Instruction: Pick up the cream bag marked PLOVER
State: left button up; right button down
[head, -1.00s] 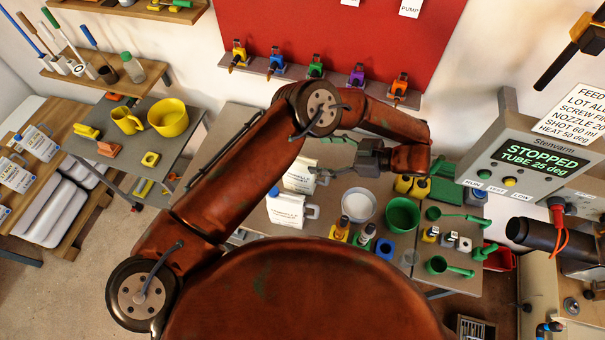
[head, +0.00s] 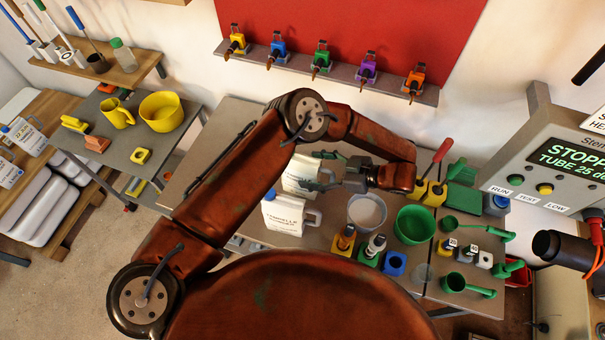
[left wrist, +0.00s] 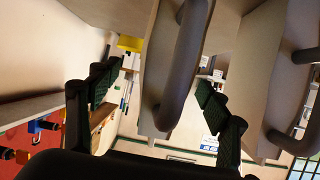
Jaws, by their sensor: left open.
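Two cream bags with moulded grey handles stand on the grey table in the head view, a rear one (head: 299,172) and a front one (head: 283,216). Their printing is too small to read, so I cannot tell which is marked PLOVER. My left gripper (head: 322,171) is open at the right side of the rear bag, by its handle. In the left wrist view a bag's grey handle (left wrist: 178,75) lies between the open fingers (left wrist: 160,92). A second handle (left wrist: 298,60) shows at the right there. My right gripper is not in view.
A whitish bowl (head: 367,211), a green bowl (head: 414,224) and small coloured bottles (head: 343,240) stand to the right of the bags. Similar jug-like bags (head: 25,133) sit on the left bench. The table behind my left forearm (head: 228,125) is clear.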

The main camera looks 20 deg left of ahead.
pick_arm(q)
jog(key=x, duration=0.3)
jog(key=shift+s+a+f, duration=0.2)
jog(key=shift+c, duration=0.6)
grip_shut()
jog(key=shift+r, duration=0.1)
